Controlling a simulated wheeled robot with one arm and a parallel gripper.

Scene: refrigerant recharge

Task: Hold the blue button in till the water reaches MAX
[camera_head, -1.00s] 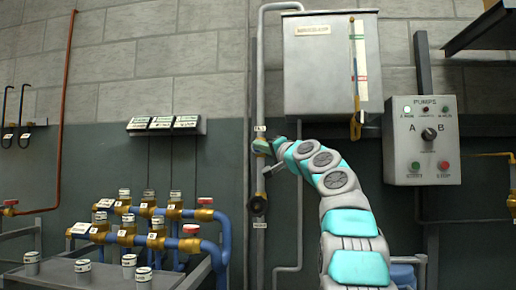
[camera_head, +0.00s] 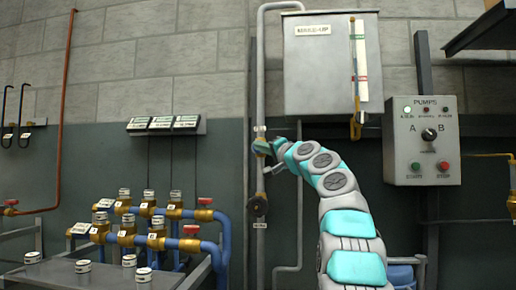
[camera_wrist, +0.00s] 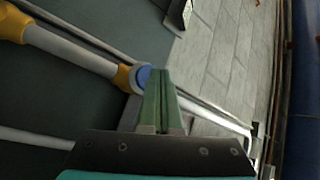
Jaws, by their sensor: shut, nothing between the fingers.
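The blue button (camera_wrist: 143,76) is a round disc on a yellow-collared fitting of the white pipe in the wrist view. My gripper (camera_wrist: 160,74) is shut and empty, and its green fingertips overlap the button's right edge in that view. I cannot tell whether they press it in. In the head view my gripper (camera_head: 272,147) is at the fitting on the vertical pipe, where the button is hidden. The grey make-up tank (camera_head: 318,75) hangs above right. Its upright level gauge (camera_head: 361,60) has a white strip with coloured marks; the water level is too small to read.
A grey pump box (camera_head: 421,140) with a knob and lamps is on the wall to the right. A blue pipe manifold (camera_head: 212,240) with brass valves stands at lower left, by a grey table (camera_head: 105,280) with several small jars. A black-handled valve (camera_head: 258,206) is below my gripper.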

